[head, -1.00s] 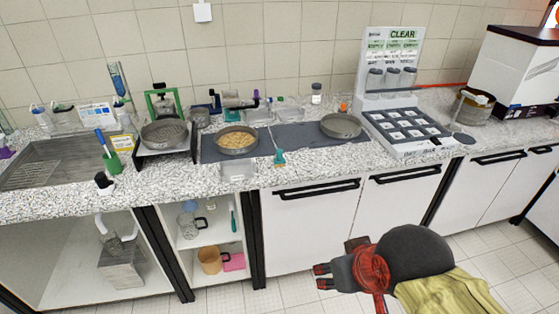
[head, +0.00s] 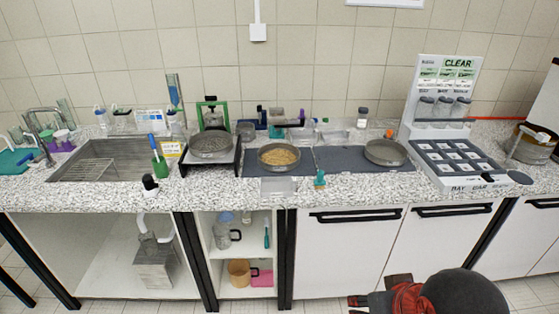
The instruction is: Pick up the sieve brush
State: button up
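A brush with a teal head (head: 320,179) and a thin, light handle, which looks like the sieve brush, lies at the front edge of the dark mat (head: 345,162). It lies between a sieve holding tan grains (head: 280,156) and an empty-looking sieve (head: 386,152). My gripper (head: 358,306) is at the bottom edge of the head view, low in front of the white cupboard doors, well below and apart from the brush. Its dark fingertips look spread, with nothing seen between them; its lower part is cut off by the picture edge.
A green cup (head: 160,168) with a blue-handled tool stands left beside the sink (head: 66,172). A sieve (head: 211,145) sits on a black-framed stand. A labelled rack (head: 443,90) and compartment tray (head: 421,175) stand right. Speckled counter (head: 372,190) is bare in front of the mat.

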aim_at(320, 183)
jog(key=i+z, duration=0.2)
jog(key=i, duration=0.35)
jog(key=i+j+z, duration=0.15)
jog(key=i, duration=0.35)
jog(key=i+j+z, duration=0.2)
jog(key=i, duration=0.3)
